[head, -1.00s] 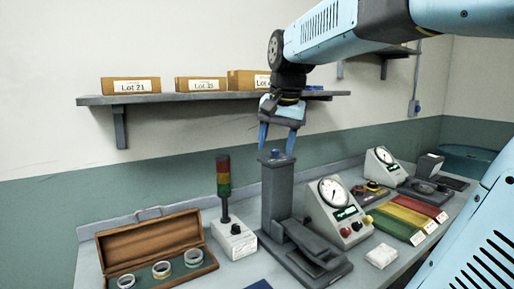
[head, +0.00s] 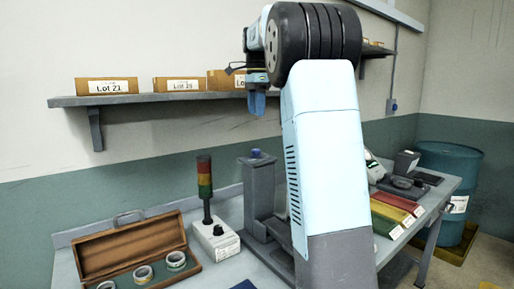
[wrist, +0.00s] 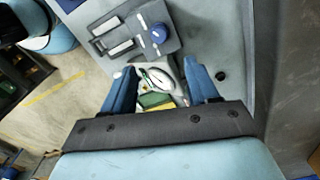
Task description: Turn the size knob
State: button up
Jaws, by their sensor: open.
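A blue knob (head: 256,153) sits on top of the grey upright column of the grinder (head: 259,190) on the bench. I take it as the size knob; no label on it is readable. A round blue knob on a grey block (wrist: 158,33) also shows in the wrist view, beyond the fingertips and apart from them. My gripper (head: 256,104) hangs above the column in the head view, with clear space between fingertips and knob. In the wrist view its two blue fingers (wrist: 160,75) are spread, with nothing held. My arm hides much of the grinder's right side.
An open wooden case with rings (head: 130,250) and a signal light (head: 205,190) on a white box stand left. Red, yellow and green trays (head: 397,212) lie right. The wall shelf (head: 150,97) with labelled boxes is behind the gripper. A blue barrel (head: 450,175) stands beyond the bench.

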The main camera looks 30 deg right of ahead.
aim_at(256, 153)
notch_tip(256, 153, down, 14)
jog(key=shift+r, duration=0.2)
dwell(0.4)
jog(key=c, duration=1)
jog(key=shift+r, duration=0.1)
jog(key=shift+c, duration=0.2)
